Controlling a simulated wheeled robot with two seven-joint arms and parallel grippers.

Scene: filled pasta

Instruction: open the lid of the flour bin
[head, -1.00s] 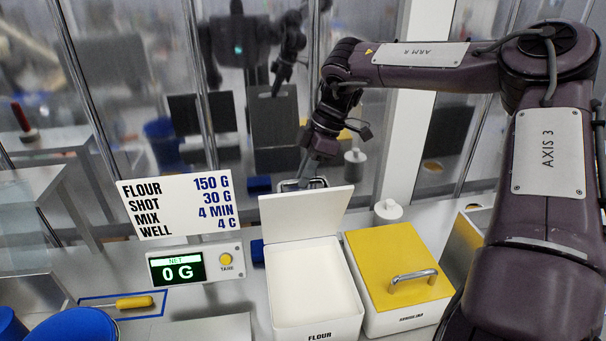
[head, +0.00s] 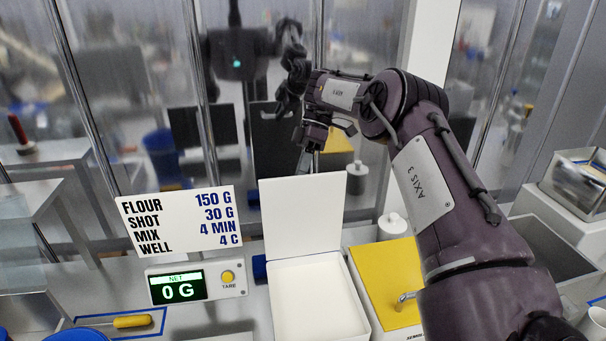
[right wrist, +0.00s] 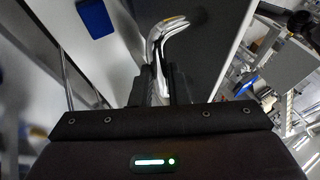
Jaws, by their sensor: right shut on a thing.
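The flour bin (head: 318,304) is a white box on the counter. Its white lid (head: 303,217) stands upright along the back edge, so the bin is open and white flour shows inside. My right gripper (head: 306,160) is behind the top of the lid. In the right wrist view its fingers (right wrist: 160,88) are shut on a shiny metal handle (right wrist: 163,42), which the lid hides in the head view. My left gripper is not in view.
A yellow-lidded bin (head: 385,285) stands right of the flour bin, partly behind my right arm. A sign (head: 180,220) and a scale display (head: 195,284) reading 0 G stand to the left. A glass wall is close behind.

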